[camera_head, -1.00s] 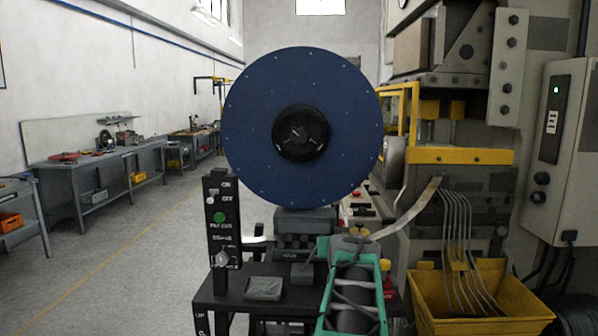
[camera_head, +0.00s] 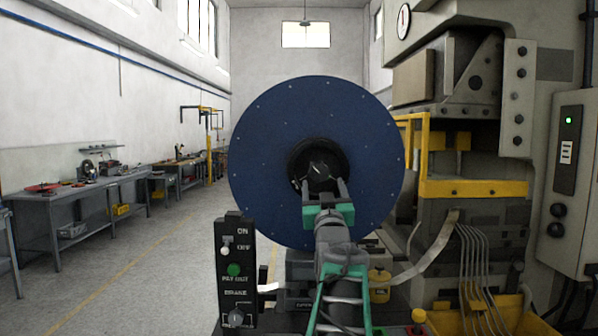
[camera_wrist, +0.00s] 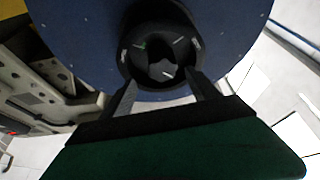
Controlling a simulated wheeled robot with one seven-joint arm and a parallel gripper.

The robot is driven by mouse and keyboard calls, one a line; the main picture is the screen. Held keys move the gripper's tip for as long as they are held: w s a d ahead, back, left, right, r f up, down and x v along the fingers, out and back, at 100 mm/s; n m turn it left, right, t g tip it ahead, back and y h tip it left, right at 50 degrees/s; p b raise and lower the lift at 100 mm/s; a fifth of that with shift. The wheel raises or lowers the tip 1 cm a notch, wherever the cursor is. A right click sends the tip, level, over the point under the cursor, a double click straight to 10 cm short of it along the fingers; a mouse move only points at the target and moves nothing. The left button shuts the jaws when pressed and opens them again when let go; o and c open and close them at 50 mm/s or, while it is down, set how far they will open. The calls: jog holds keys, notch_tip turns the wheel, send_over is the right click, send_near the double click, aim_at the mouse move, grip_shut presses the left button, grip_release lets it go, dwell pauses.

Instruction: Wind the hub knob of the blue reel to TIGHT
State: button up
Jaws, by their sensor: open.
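The blue reel (camera_head: 268,140) is a large upright disc in the middle of the head view; it also fills the top of the wrist view (camera_wrist: 92,30). Its black hub knob (camera_head: 318,160) sits at the centre with pale marks around it; it shows in the wrist view (camera_wrist: 160,50). The marks' lettering is too small to read. My gripper (camera_head: 323,184) is in front of the hub at its lower part, fingers pointing at it. In the wrist view its two fingers (camera_wrist: 160,88) are spread at either side of the hub's lower edge. The gripper is open and holds nothing.
A black control box (camera_head: 236,275) with a green button stands at the lower left of the reel. A press with yellow guards (camera_head: 475,188) and a yellow bin (camera_head: 500,305) stand close on the right. Workbenches (camera_head: 75,205) line the left wall, with open floor between.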

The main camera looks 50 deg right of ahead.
aim_at(319, 175)
jog(key=p+x, duration=0.1)
jog(key=x, duration=0.2)
jog(key=p+x, duration=0.2)
jog(key=x, duration=0.2)
jog(key=shift+w+r, duration=0.2)
jog(key=shift+w, duration=0.25)
jog(key=shift+w+d, duration=0.15)
jog(key=shift+d, duration=0.1)
jog(key=c, duration=1.4)
